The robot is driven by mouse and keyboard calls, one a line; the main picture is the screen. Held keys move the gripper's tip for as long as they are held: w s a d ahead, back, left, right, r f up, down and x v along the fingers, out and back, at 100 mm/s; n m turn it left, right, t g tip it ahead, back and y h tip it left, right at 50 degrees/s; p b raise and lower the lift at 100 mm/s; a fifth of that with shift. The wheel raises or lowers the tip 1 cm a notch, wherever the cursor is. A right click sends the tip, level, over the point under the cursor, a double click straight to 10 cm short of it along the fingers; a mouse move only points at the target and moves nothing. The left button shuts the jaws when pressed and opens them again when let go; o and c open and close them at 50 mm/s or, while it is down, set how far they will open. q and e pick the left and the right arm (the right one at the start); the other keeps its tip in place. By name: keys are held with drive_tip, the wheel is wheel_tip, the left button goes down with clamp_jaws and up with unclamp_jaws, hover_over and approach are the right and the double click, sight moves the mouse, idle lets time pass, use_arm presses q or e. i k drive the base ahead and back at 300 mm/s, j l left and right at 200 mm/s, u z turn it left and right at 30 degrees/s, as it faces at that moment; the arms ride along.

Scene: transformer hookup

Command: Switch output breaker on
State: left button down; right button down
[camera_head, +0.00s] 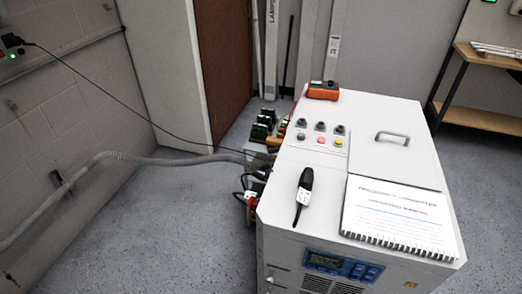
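A white converter cabinet (286,217) stands at the centre right. Its top carries small black knobs and coloured buttons (320,139), including a red and a yellow one. Its front face has a blue display panel (342,266). On the cabinet's left side are cable connections and dark parts (254,178), partly hidden; I cannot tell which of them is the output breaker or its position. Neither of my grippers is in view.
A spiral-bound manual (400,215), a black handheld item (304,196) and an orange device (323,90) lie on the cabinet top. A grey conduit (150,160) and a thin black cable run from the left wall to the cabinet. Floor (180,240) at left is clear. A wooden shelf (480,118) stands at right.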

sight(263, 167)
drive_tip(key=i+j+z, duration=0.1)
drive_tip(key=i+j, duration=0.35)
drive_tip(key=j, duration=0.25)
drive_tip(key=i+j+z, duration=0.25)
drive_tip(key=i+j, duration=0.2)
drive_tip(key=j, duration=0.3)
drive_tip(key=i+j, duration=0.2)
drive_tip(key=j, duration=0.2)
drive_tip(key=i+j+z, duration=0.15)
drive_tip(key=j, duration=0.25)
drive_tip(key=i+j, duration=0.2)
drive_tip(key=j, duration=0.25)
drive_tip(key=i+j+z, duration=0.15)
drive_tip(key=j, duration=0.25)
